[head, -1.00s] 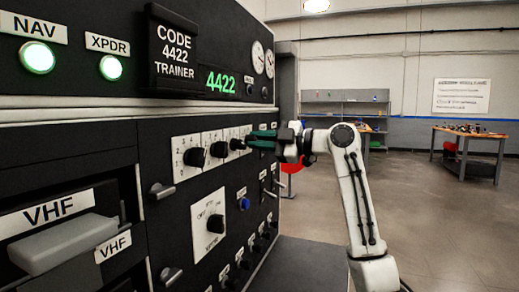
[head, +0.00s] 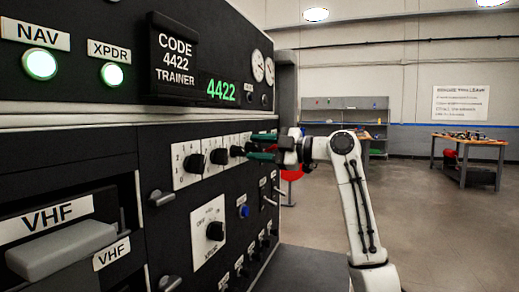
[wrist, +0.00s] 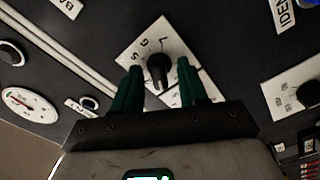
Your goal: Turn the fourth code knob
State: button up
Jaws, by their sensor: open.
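The row of white code plates with black knobs runs along the panel in the head view; the first knob (head: 195,163), second knob (head: 219,156) and third knob (head: 237,151) show. The fourth is largely hidden by my gripper (head: 251,147) at the row's right end. In the wrist view a black knob (wrist: 159,70) on a white marked plate stands between the two green fingers of my gripper (wrist: 160,64). The fingers are open, one on each side, with gaps to the knob. The green display (head: 221,90) reads 4422, as does the trainer placard (head: 173,62).
A larger knob (head: 215,231) on a white plate and a blue button (head: 243,211) sit below the row. Grey handles (head: 162,197) stick out from the panel. In the wrist view another knob (wrist: 308,95) lies to the right.

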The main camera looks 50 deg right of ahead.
jog(key=v, duration=1)
jog(key=shift+s, duration=0.4)
jog(key=shift+d, duration=0.15)
dwell(0.7)
dwell(0.3)
